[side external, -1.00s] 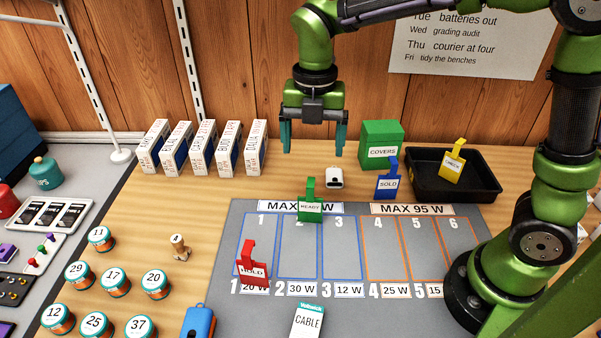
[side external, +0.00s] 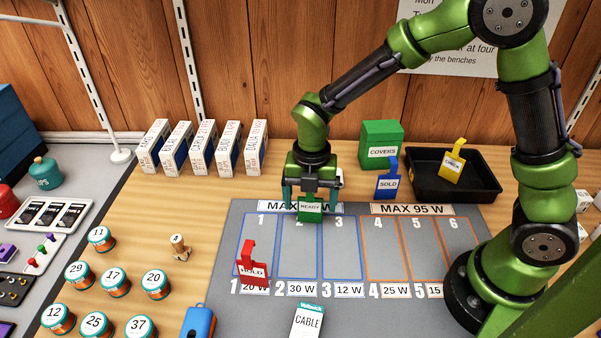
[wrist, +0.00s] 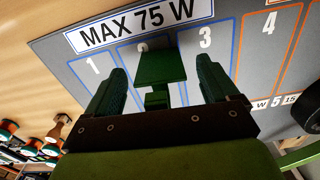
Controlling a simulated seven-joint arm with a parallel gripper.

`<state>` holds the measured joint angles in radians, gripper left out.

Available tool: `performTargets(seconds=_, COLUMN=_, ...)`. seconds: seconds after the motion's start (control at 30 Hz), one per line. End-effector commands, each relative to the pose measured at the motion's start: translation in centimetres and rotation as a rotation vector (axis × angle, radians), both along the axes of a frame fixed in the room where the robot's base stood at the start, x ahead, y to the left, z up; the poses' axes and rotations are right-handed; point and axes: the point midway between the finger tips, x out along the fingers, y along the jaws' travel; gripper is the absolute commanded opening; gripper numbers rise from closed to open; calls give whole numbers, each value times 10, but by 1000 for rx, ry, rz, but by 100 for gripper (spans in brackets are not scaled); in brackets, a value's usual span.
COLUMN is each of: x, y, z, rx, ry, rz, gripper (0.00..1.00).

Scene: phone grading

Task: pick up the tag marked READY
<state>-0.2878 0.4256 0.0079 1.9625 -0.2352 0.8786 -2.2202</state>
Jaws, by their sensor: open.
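The green READY tag (side external: 310,209) stands upright at the top of slot 2 on the grey mat, its label facing the side camera. My gripper (side external: 312,194) is open, low over the tag, with one finger on each side of the tag's upper part. In the wrist view the tag (wrist: 162,68) lies between the two open fingers (wrist: 165,85), with gaps on both sides. The tag's upper stem is mostly hidden by my gripper in the side view.
A red HOLD tag (side external: 251,268) stands in slot 1. A blue SOLD tag (side external: 388,184), a green COVERS box (side external: 381,146) and a black tray (side external: 484,183) holding a yellow tag (side external: 453,164) are to the right. White boxes (side external: 202,150) stand at the back left.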

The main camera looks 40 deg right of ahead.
Motion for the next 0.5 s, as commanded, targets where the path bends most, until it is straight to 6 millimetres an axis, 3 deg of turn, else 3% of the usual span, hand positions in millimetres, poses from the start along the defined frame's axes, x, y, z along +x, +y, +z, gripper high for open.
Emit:
performTargets(seconds=0.27, x=0, y=0, z=-5, rx=0, ry=0, rz=1, gripper=87)
performTargets(seconds=0.5, x=0, y=0, z=-5, rx=0, ry=-1, rz=1, gripper=54)
